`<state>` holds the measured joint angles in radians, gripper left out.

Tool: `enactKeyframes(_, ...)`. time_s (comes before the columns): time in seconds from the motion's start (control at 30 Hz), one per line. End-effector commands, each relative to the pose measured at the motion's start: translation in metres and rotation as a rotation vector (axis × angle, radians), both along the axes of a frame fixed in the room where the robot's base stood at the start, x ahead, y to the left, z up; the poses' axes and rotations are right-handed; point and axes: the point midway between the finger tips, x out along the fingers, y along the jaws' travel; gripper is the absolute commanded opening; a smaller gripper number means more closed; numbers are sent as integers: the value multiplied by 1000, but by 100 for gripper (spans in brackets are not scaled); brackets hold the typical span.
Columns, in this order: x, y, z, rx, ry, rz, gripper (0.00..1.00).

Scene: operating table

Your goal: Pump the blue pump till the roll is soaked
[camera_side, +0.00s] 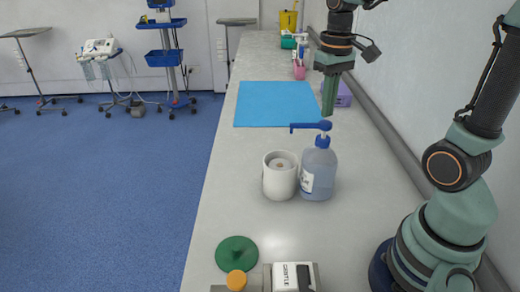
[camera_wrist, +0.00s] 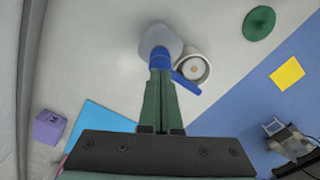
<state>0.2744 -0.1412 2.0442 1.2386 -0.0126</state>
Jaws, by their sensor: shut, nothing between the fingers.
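The clear bottle (camera_side: 318,172) stands upright on the counter, its blue pump head (camera_side: 322,141) up and its nozzle (camera_side: 302,126) pointing left over the cup. The white cup (camera_side: 279,187) stands close beside it on the left with a pale roll (camera_side: 281,164) inside; whether the roll is wet cannot be told. My gripper (camera_side: 328,114), with green fingers, is shut and empty, pointing down just above or behind the pump head. In the wrist view my fingertips (camera_wrist: 160,72) overlap the blue pump head (camera_wrist: 158,56); contact cannot be told. The roll (camera_wrist: 194,69) shows there too.
A blue mat (camera_side: 277,104) lies behind the bottle. A purple box (camera_side: 344,95) is beside my gripper. A green round lid (camera_side: 237,251) and a white box (camera_side: 292,276) are at the front. The counter between lid and cup is clear.

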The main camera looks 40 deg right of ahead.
Motion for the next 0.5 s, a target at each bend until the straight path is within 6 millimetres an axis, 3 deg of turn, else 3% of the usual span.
enactKeyframes(0.5, 0, 0, -11, 1, 2, 0, 0)
